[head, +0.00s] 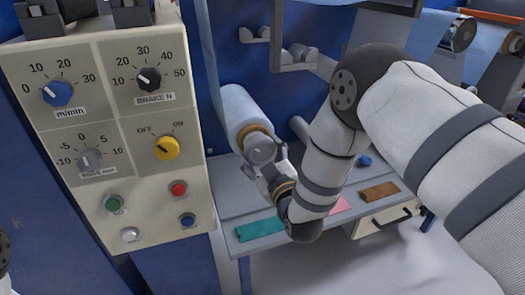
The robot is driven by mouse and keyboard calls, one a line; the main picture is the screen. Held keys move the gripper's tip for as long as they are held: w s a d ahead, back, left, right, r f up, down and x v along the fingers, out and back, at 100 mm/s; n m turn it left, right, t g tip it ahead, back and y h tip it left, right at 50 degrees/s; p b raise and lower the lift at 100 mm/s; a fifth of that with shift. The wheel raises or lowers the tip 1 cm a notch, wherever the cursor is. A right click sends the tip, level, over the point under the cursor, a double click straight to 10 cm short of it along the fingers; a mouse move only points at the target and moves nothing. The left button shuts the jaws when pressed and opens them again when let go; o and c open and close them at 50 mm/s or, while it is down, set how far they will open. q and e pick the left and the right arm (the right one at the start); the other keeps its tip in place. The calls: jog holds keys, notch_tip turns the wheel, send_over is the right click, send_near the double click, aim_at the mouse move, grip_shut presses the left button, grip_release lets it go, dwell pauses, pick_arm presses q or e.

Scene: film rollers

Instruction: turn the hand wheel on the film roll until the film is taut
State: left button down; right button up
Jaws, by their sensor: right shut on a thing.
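The film roll (240,108) is a pale blue cylinder on the blue machine, just right of the control panel, with a brown core ring at its near end. The hand wheel (260,149) is a grey round part at that near end, partly covered by my gripper. My right gripper (263,163) is shut on the hand wheel, with its arm coming in from the right. The fingertips are small and partly hidden, so their exact hold on the rim is unclear. I cannot tell from this view whether the film is slack or taut. My left gripper is not in view.
The control panel (131,196) with knobs and buttons stands close on the left. Below the roll is a grey shelf (226,186) with a green piece (260,229), a pink piece (340,205) and a brown block (379,192). More rollers (460,34) stand at upper right.

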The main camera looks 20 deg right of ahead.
jog(key=shift+n, duration=0.6)
jog(key=o, duration=1.2)
jog(key=shift+c, duration=0.2)
jog(key=s, duration=1.2)
jog(key=shift+d, duration=0.25)
